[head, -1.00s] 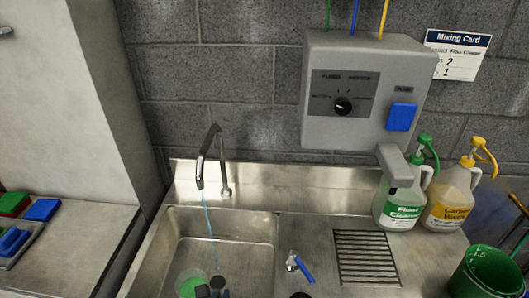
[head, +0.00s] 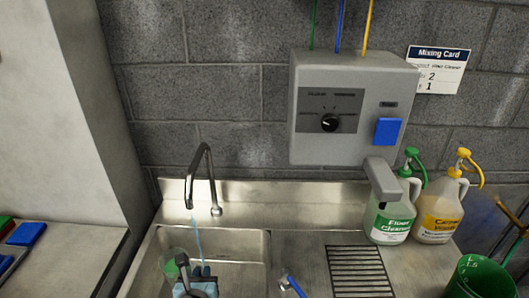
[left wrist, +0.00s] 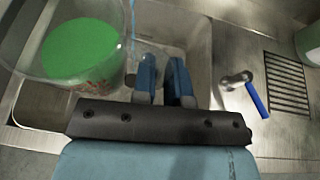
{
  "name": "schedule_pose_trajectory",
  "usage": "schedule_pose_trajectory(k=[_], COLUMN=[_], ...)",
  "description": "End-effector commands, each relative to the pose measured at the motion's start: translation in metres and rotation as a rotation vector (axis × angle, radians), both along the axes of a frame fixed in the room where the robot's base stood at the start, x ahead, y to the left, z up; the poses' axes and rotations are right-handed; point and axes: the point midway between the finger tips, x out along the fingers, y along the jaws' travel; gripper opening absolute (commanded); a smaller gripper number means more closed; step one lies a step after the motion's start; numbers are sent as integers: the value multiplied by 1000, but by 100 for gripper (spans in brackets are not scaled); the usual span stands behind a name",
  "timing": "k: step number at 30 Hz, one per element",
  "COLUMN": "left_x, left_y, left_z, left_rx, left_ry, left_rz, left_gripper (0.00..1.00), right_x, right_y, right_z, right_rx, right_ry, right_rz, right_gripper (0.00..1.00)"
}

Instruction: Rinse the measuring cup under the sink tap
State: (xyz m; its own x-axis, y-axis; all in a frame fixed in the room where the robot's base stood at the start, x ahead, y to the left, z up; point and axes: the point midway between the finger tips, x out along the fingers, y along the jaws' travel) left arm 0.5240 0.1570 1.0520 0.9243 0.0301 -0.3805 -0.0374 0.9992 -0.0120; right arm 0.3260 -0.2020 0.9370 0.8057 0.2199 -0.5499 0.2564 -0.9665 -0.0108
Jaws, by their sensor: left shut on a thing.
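The clear measuring cup (head: 172,266) is in the sink basin (head: 232,245) at the lower left of the head view. It is large in the left wrist view (left wrist: 82,50), with green inside and reddish markings on its wall. My left gripper (head: 197,273) is shut on the cup, just to its right; its blue fingers (left wrist: 165,78) show in the left wrist view, where the grip point is partly hidden. A thin blue water stream (head: 197,236) falls from the tap (head: 207,168) close to the cup's right side. I cannot tell whether it enters the cup. My right gripper is not in view.
A blue-handled valve (head: 290,284) and a drain grate (head: 357,272) are right of the basin. Green-topped (head: 390,218) and yellow-topped (head: 439,215) jugs stand farther right. A grey dispenser (head: 348,105) is on the wall. A green bucket (head: 480,277) is at the lower right.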

Motion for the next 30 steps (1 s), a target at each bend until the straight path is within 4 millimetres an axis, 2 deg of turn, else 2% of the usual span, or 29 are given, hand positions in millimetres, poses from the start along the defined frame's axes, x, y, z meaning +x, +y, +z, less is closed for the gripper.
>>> schedule_pose_trajectory(k=[1, 6, 9, 13, 18, 30], left_x=[-1, -11, -19, -29, -36, -37], left_y=[13, 51, 66, 78, 85, 85], left_z=[13, 55, 78, 99, 111, 112], left_rx=[5, 2, 1, 4, 5, 4], left_ry=[-10, -13, -10, -3, 4, 6], left_rz=[0, -3, -12, -24, -33, -33], left_gripper=[0, 0, 0, 0, 0, 0], right_x=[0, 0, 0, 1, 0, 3], right_y=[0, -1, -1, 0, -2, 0], right_z=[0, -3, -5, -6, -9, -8], right_rx=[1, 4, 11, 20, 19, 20], right_ry=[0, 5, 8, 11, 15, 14], right_rz=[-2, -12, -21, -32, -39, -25], right_gripper=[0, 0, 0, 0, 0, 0])
